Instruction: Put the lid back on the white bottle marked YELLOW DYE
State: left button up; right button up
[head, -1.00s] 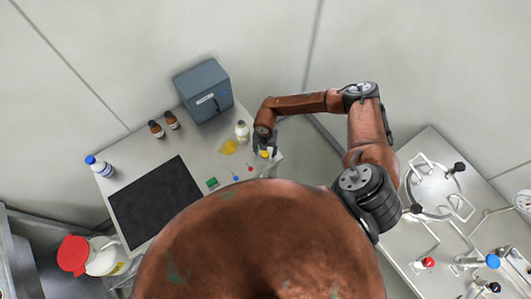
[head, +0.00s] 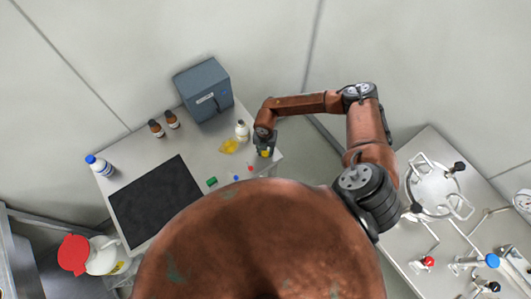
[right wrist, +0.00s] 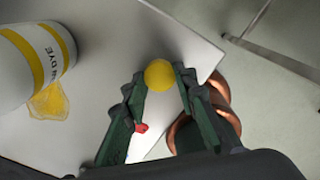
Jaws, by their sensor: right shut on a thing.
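The white bottle (head: 242,132) stands upright near the table's back right edge. In the right wrist view the bottle (right wrist: 28,70) shows yellow bands and the letters DYE; its top is out of that frame. My right gripper (head: 265,152) is right of the bottle and apart from it, low at the table corner. It is shut on the round yellow lid (right wrist: 159,75), which sits between its fingertips. Whether the lid touches the table is hard to tell. My left gripper is not in view.
A yellow puddle (head: 229,146) lies beside the bottle. A blue-grey box (head: 203,90) stands behind. Small red (head: 250,168), blue (head: 236,178) and green (head: 212,182) items lie in front. Two brown bottles (head: 157,128) and a black mat (head: 155,200) are further left.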

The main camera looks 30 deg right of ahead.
jog(key=shift+r, duration=0.5)
jog(key=s+a+r+b, duration=0.2)
jog(key=s+a+r, duration=0.1)
jog(key=a+r, duration=0.3)
jog(key=s+a+r+b, duration=0.2)
jog(key=s+a+r, duration=0.1)
jog(key=a+r, duration=0.3)
jog(key=shift+s+a, duration=0.2)
jog(key=shift+s, duration=0.1)
